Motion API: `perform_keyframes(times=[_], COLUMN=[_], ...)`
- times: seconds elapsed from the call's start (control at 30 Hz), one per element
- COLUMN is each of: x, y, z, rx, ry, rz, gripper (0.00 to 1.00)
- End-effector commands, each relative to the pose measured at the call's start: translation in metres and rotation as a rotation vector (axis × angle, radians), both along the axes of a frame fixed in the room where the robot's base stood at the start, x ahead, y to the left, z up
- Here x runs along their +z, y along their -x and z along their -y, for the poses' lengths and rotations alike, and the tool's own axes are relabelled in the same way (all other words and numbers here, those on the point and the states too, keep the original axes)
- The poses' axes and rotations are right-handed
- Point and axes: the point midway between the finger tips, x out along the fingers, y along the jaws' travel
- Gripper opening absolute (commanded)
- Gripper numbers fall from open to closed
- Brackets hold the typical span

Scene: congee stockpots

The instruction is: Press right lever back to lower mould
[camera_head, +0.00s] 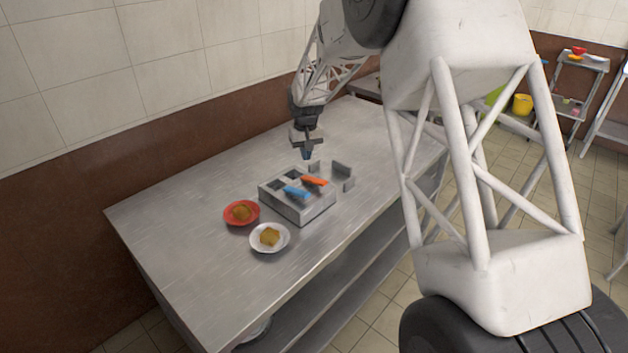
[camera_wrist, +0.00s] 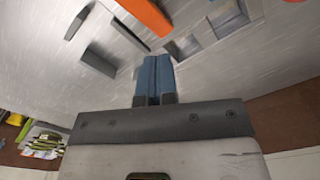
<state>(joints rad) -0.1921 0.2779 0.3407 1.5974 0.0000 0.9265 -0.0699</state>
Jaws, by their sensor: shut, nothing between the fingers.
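A grey box-shaped unit (camera_head: 300,207) with square openings in its top stands on the metal table. It carries a blue lever (camera_head: 296,193) on the left and an orange lever (camera_head: 314,181) on the right. My gripper (camera_head: 307,156) is shut and empty, behind and above the unit, apart from the orange lever in the head view. In the wrist view its fingertips (camera_wrist: 154,62) are together, just below the orange lever (camera_wrist: 146,14) in the picture. The unit's openings (camera_wrist: 188,44) show to the right of the fingers. The inside of the openings is hard to make out.
Grey upright plates (camera_head: 343,170) stand right of the unit on the metal table (camera_head: 190,203). A red plate (camera_head: 231,218) and a white plate (camera_head: 257,246), each with a brown piece of food, sit at the front left. The table's left part is clear.

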Motion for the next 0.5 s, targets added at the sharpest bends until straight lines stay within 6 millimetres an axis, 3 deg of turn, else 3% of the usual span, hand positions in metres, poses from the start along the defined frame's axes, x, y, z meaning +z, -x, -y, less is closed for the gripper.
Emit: perform_keyframes(times=[0.5], x=[0.0127], y=[0.0], z=[0.0], rx=[0.0], ry=[0.0], rz=[0.001], gripper=[0.0])
